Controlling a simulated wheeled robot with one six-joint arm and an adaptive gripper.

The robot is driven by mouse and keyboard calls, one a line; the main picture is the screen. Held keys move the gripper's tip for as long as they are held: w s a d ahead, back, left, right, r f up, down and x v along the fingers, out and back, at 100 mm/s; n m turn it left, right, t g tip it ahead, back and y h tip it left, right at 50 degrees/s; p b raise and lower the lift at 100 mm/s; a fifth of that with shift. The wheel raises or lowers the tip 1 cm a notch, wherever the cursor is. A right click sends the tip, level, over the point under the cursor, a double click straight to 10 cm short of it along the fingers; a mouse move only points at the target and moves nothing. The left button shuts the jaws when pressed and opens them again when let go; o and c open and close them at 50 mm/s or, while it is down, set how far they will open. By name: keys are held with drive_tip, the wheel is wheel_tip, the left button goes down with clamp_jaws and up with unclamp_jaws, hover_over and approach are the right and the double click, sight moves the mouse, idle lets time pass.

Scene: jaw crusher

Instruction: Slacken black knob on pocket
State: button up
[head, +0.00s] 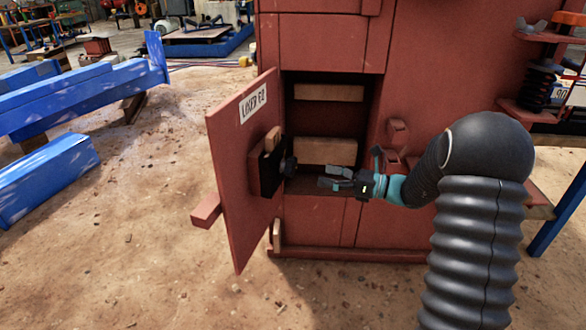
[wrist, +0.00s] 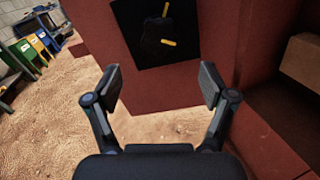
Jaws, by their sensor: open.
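The black pocket (head: 270,172) is fixed to the inner face of the open red door (head: 236,175). The black knob (head: 288,167) sticks out from the pocket towards my gripper. In the wrist view the pocket (wrist: 150,42) shows at the top, with small yellow pieces on it. The knob is hard to pick out there, dark against dark. My gripper (head: 328,178) is open and empty, a short way right of the knob and apart from it. Its two fingers (wrist: 158,85) are spread wide in the wrist view, below the pocket, with ground and door between them.
The red machine body (head: 440,70) stands behind, with an open recess (head: 328,120) holding wooden blocks beside the door. A red bar (head: 206,210) juts out at the door's left. Blue beams (head: 80,95) lie at far left.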

sight(295, 169)
drive_tip(key=x, duration=1)
drive_tip(key=c, duration=1.2)
